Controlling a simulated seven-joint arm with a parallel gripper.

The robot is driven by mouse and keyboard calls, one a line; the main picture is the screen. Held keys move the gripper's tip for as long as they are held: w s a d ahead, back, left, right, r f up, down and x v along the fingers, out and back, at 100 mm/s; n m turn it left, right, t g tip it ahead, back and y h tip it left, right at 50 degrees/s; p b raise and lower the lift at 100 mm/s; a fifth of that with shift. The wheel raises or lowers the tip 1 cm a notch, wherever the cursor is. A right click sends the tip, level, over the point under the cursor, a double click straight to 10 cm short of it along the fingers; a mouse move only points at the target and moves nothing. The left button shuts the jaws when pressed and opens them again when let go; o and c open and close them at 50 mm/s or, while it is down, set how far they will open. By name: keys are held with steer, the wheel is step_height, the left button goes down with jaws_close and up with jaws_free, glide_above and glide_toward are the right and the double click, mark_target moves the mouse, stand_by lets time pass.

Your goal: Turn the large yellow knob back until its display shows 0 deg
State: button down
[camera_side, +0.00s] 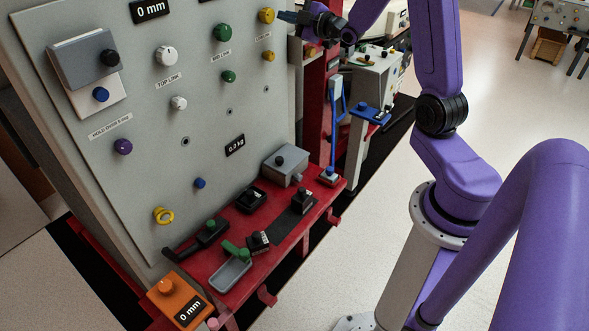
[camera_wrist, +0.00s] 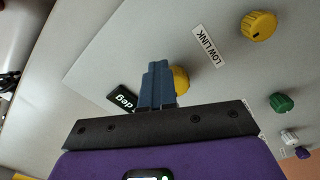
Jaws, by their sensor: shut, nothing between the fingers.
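The large yellow knob (camera_side: 267,15) is near the top right of the grey panel in the side view. In the wrist view its yellow edge (camera_wrist: 181,80) shows just right of my fingers, which hide the rest. My gripper (camera_wrist: 158,66) is shut and empty, its blue fingers together. In the side view my gripper (camera_side: 286,16) is just right of the large knob; I cannot tell whether it touches. The black display (camera_wrist: 122,99) left of the fingers reads "deg", with its number hidden.
A smaller yellow knob (camera_side: 268,56) sits below the large one, with the LOW LINK label (camera_wrist: 209,46) between them. A green knob (camera_side: 222,33) is to the left. A red frame (camera_side: 315,95) stands right of the panel. A red shelf (camera_side: 250,225) holds several tools below.

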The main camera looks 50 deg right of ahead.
steer(key=shift+w+a+f, duration=0.45)
steer(key=shift+a+f, duration=0.1)
steer(key=shift+f, duration=0.05)
steer(key=shift+a+f, duration=0.2)
steer(key=shift+f, duration=0.05)
steer(key=shift+a+f, duration=0.25)
steer(key=shift+a, duration=0.1)
steer(key=shift+d+f, duration=0.2)
steer(key=shift+d, duration=0.15)
stand_by(0.4)
steer(key=shift+s, duration=0.15)
steer(key=s, duration=0.5)
steer(key=shift+s+d, duration=0.3)
